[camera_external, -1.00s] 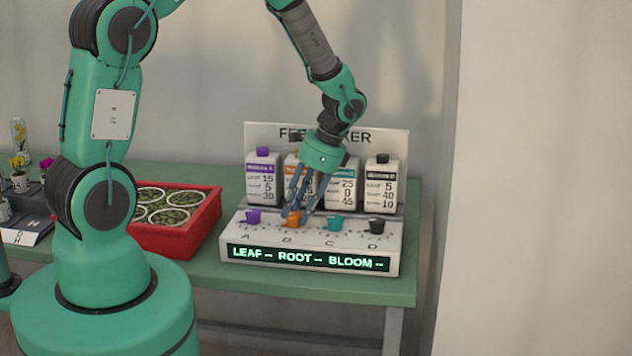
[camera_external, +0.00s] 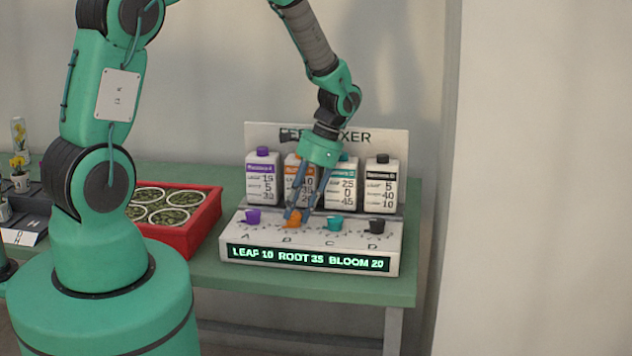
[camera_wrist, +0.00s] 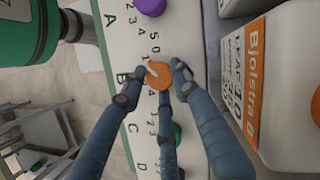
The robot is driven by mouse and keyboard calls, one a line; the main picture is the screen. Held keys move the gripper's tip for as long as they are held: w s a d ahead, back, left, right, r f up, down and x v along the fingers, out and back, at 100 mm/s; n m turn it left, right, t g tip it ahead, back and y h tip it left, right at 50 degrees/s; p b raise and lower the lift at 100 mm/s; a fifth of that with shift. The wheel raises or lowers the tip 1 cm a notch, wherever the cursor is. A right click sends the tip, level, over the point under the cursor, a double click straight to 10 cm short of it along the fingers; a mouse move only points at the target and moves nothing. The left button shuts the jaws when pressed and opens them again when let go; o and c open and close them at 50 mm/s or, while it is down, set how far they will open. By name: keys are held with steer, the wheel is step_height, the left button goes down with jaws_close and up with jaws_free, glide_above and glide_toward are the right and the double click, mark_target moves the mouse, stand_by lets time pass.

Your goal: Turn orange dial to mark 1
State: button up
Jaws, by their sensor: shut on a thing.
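The orange dial (camera_external: 292,217) is on the white feed mixer panel (camera_external: 233,243), above letter B. In the wrist view the orange dial (camera_wrist: 158,76) shows a pale pointer line slanting towards the upper left, near the scale figures. Which figure it meets is hard to tell. My gripper (camera_external: 295,210) is over the dial, and in the wrist view its blue fingers (camera_wrist: 156,88) close around it. The display (camera_external: 308,258) reads LEAF 10 ROOT 35 BLOOM 20.
A purple dial (camera_external: 252,216) is to the left; teal (camera_external: 335,222) and black (camera_external: 376,226) dials are to the right. Bottles stand behind, including the purple-labelled one (camera_external: 262,180). A red crate (camera_external: 205,222) of pots is at left on the green table (camera_external: 405,290).

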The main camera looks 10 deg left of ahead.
steer(key=o, duration=1.2)
steer(key=shift+c, duration=0.2)
steer(key=shift+r, duration=0.15)
steer(key=v, duration=1.1)
steer(key=shift+r, duration=0.4)
steer(key=shift+w, duration=0.1)
